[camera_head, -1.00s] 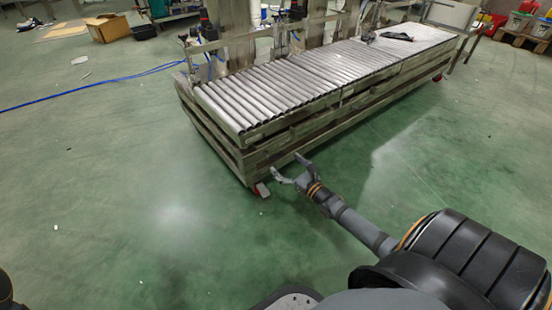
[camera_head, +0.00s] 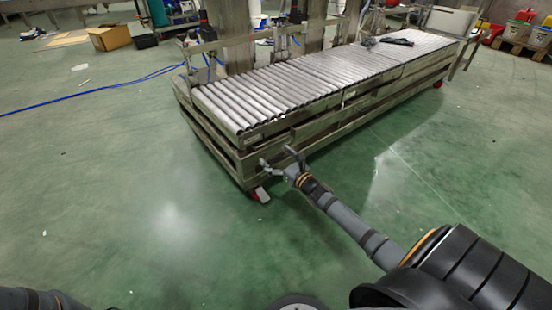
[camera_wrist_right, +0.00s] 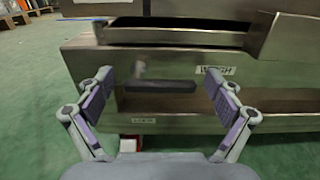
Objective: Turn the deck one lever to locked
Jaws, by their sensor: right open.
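A dark lever (camera_wrist_right: 160,86) shows in the right wrist view on the metal side of the roller deck (camera_head: 240,170). Its bar lies roughly horizontal, from a pivot at the left toward a label reading WEIGH (camera_wrist_right: 216,70). A second label (camera_wrist_right: 143,121), which seems to read LOCK, sits below the lever. My right gripper (camera_head: 277,157) is open and empty at the near corner of the deck. In the right wrist view its fingers (camera_wrist_right: 158,84) stand to either side of the lever; I cannot tell whether they touch it. My left gripper is out of view.
A red caster (camera_head: 261,194) stands under the deck's near corner. A dark tool (camera_head: 398,42) lies on the deck's far end. A cardboard box (camera_head: 109,36) and a blue cable (camera_head: 95,92) lie at the back left. The green floor in front is clear.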

